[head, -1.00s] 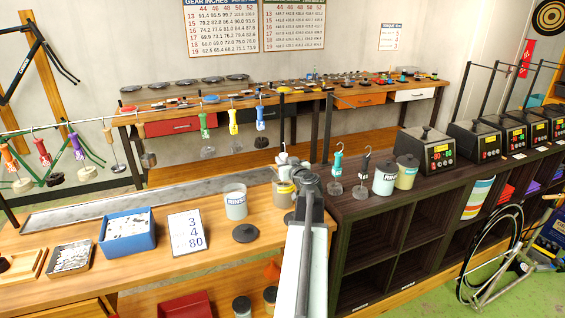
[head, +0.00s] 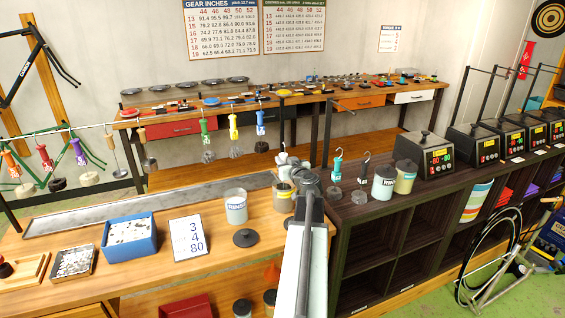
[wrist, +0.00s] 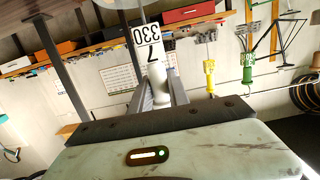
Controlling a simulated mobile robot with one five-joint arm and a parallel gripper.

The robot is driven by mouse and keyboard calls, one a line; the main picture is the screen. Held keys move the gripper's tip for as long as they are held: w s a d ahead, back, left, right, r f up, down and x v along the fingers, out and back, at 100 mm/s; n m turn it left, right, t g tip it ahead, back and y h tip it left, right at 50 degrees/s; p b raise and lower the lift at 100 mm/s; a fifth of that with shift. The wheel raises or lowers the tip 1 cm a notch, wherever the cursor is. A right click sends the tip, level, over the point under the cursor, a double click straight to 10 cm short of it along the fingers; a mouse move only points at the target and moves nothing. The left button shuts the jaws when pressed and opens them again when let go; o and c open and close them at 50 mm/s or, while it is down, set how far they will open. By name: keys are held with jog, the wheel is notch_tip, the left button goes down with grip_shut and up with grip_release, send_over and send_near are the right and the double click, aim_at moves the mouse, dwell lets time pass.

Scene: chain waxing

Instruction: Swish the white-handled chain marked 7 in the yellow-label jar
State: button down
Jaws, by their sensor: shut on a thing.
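My gripper (wrist: 158,92) is shut on the white handle (wrist: 157,75) of a chain. Its white tag, marked 330 and 7, shows in the wrist view. In the head view my gripper (head: 287,168) is above a jar (head: 284,199) with a yellowish band at the near bench's right end. My arm covers part of this jar. The chain below the handle is hidden, so I cannot tell how deep it hangs in the jar. Another jar with a pale yellow label (head: 405,178) stands on the dark shelf unit to the right.
A rinse jar (head: 236,208) stands left of my gripper, with a dark lid (head: 246,238) in front. A card reading 3, 4, 80 (head: 188,238) and a blue bin (head: 129,238) are further left. Two hanging chains (head: 337,170) and a white-label jar (head: 384,184) are to the right.

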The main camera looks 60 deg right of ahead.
notch_tip(320, 180, up, 9)
jog(key=p, duration=0.7)
jog(key=shift+f+p, duration=0.15)
jog(key=shift+p, duration=0.25)
jog(key=shift+f, duration=0.15)
jog(key=shift+f+b, duration=0.1)
jog(key=shift+b, duration=0.2)
